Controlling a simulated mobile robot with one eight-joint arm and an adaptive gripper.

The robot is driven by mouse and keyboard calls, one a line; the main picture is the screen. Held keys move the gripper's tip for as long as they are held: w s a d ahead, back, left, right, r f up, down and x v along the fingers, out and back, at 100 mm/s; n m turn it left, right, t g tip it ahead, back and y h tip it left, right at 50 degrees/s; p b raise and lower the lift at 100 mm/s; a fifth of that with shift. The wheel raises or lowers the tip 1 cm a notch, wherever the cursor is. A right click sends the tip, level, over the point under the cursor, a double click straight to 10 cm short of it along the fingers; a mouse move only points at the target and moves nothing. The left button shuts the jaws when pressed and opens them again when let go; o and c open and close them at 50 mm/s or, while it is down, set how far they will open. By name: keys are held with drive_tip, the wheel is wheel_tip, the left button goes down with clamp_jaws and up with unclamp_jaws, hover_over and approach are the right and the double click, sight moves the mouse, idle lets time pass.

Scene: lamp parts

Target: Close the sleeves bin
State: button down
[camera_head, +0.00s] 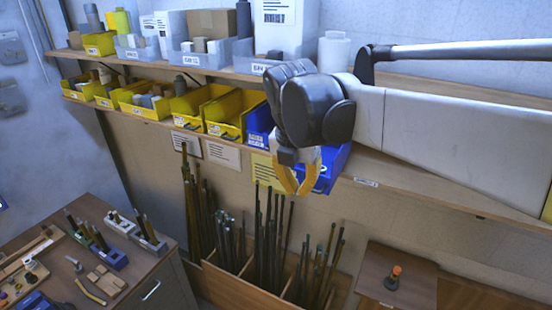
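My gripper (297,190) hangs from my arm with its yellow fingers pointing down, in front of the blue bins on the lower shelf. The fingers draw close toward their tips; whether the tips touch is too small to tell. I see nothing held. A blue bin (335,163) is right behind and beside the fingers, partly hidden; contact cannot be judged. Another blue bin (258,122) is left of my wrist. Open yellow bins (222,117) stand further left. The bin labels are too small to read, so I cannot tell which is the sleeves bin.
My arm crosses the upper right before the shelves. Clear bins (205,58) and a white canister (333,52) stand on the upper shelf. Several upright rods fill a wooden rack (250,285) below. A workbench (165,270) with small parts is lower left.

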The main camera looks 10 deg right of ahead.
drive_tip(key=w+d+f+p, duration=0.1)
drive_tip(key=w+d+f, duration=0.2)
drive_tip(key=f, duration=0.1)
drive_tip(key=shift+w+f+p, duration=0.35)
drive_tip(key=shift+w, duration=0.05)
